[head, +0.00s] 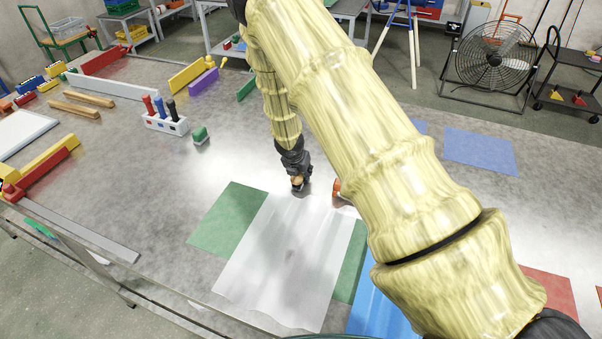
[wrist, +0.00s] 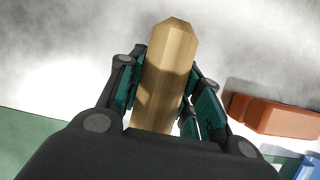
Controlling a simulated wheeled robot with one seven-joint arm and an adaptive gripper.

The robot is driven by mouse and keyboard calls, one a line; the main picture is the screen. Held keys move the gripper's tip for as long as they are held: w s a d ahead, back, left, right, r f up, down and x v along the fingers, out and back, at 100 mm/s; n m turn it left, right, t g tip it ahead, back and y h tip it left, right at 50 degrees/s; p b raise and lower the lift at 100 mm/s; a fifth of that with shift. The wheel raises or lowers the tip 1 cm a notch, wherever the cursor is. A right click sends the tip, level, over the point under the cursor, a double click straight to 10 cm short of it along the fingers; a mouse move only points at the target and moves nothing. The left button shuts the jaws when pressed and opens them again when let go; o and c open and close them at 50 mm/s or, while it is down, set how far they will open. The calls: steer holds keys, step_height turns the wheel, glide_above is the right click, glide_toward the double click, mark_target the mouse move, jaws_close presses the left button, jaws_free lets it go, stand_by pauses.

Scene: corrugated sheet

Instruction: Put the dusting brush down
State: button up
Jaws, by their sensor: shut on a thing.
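My gripper (head: 298,188) is at the far edge of the pale sheet, low over the grey table. In the wrist view my gripper (wrist: 165,95) has its fingers on both sides of a light wooden piece (wrist: 168,70), which appears to be the dusting brush's handle. A small tan part of the brush (head: 296,180) shows at the gripper in the head view. No bristles show. I cannot tell whether the brush touches the table.
The pale sheet (head: 290,250) lies over a green mat (head: 225,222). An orange-brown block (wrist: 275,115) lies right of my gripper, partly hidden by my arm in the head view (head: 337,192). Bare table lies between.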

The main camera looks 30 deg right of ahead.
steer(key=shift+f, duration=0.1)
steer(key=o, duration=1.2)
steer(key=b+v, duration=0.1)
steer(key=v, duration=1)
steer(key=shift+r, duration=0.2)
steer(key=shift+s+a+r, duration=0.1)
steer(key=shift+s+r, duration=0.1)
steer(key=shift+r, duration=0.1)
